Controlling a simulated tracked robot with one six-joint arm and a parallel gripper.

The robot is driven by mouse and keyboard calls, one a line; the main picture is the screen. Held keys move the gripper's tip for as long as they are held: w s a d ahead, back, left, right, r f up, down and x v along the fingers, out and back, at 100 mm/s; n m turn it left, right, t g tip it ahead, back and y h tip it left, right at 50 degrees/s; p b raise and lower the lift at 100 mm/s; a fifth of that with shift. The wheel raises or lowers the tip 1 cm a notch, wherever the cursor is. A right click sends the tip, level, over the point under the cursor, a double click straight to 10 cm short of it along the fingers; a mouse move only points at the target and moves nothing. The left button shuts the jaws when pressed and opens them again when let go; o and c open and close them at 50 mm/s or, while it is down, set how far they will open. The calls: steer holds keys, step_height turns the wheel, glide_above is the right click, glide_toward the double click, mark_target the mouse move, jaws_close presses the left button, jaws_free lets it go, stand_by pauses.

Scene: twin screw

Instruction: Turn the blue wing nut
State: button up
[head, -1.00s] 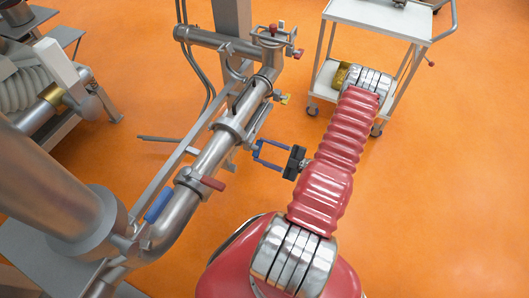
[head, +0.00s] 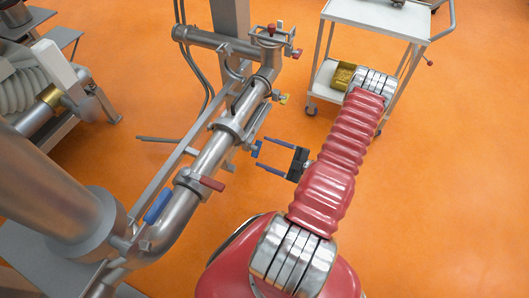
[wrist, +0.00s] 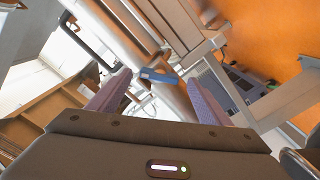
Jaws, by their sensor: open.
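The blue wing nut (head: 256,149) sits on a clamp on the steel pipe, in the middle of the head view. My gripper (head: 260,152) is to the right of it, with its two blue fingers apart and pointing left at the pipe. The fingertips are close to the nut and a small gap seems to show between them. In the wrist view the blue wing nut (wrist: 158,76) appears between the two spread fingers (wrist: 158,80), and nothing is held.
The steel pipe (head: 212,154) runs diagonally, with a red handle (head: 212,183), a blue handle (head: 158,205) and a yellow wing nut (head: 284,99). A white cart (head: 375,18) stands at the upper right. Orange floor (head: 450,200) is clear to the right.

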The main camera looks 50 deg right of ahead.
steer(key=v, duration=1.2)
steer(key=w+n, duration=0.1)
steer(key=n, duration=2.2)
steer(key=w+a+n, duration=0.1)
steer(key=n, duration=1.1)
steer(key=shift+w+a+r, duration=0.1)
steer(key=shift+w+r, duration=0.1)
steer(key=shift+w, duration=0.1)
